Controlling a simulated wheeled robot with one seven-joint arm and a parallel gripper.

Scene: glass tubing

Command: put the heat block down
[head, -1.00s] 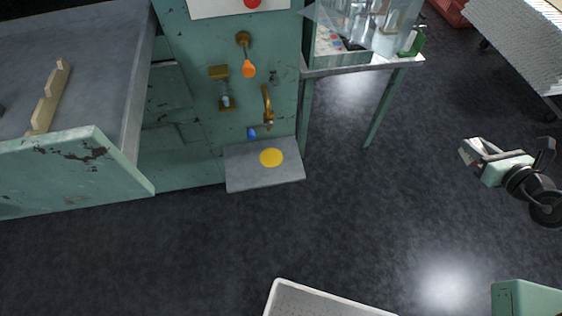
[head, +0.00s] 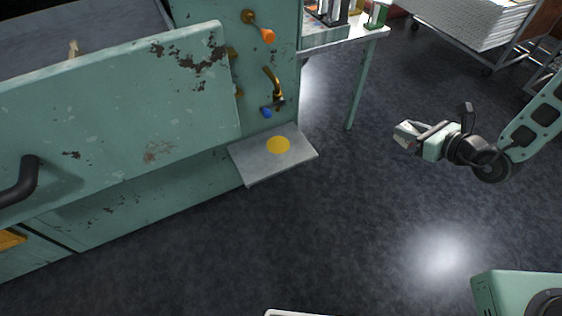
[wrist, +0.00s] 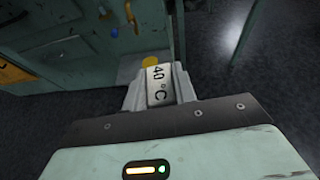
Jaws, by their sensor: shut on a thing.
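The heat block (wrist: 158,84) is a pale block marked "40 °C". In the wrist view it sits between the grey fingers of my gripper (wrist: 159,78), which is shut on it. In the head view my gripper (head: 411,135) is held out over the dark floor, to the right of the grey shelf and apart from it; the block shows only as a small pale shape at its tip. A round yellow spot (head: 278,145) lies on the grey shelf (head: 255,170), with nothing on it. The spot also shows beyond the block in the wrist view (wrist: 149,61).
The green cabinet (head: 130,110) fills the left, with a raised panel and a black handle (head: 20,183). Brass taps with an orange knob (head: 267,36) and a blue knob (head: 266,113) project above the shelf. A side table (head: 345,38) stands behind. The floor between is clear.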

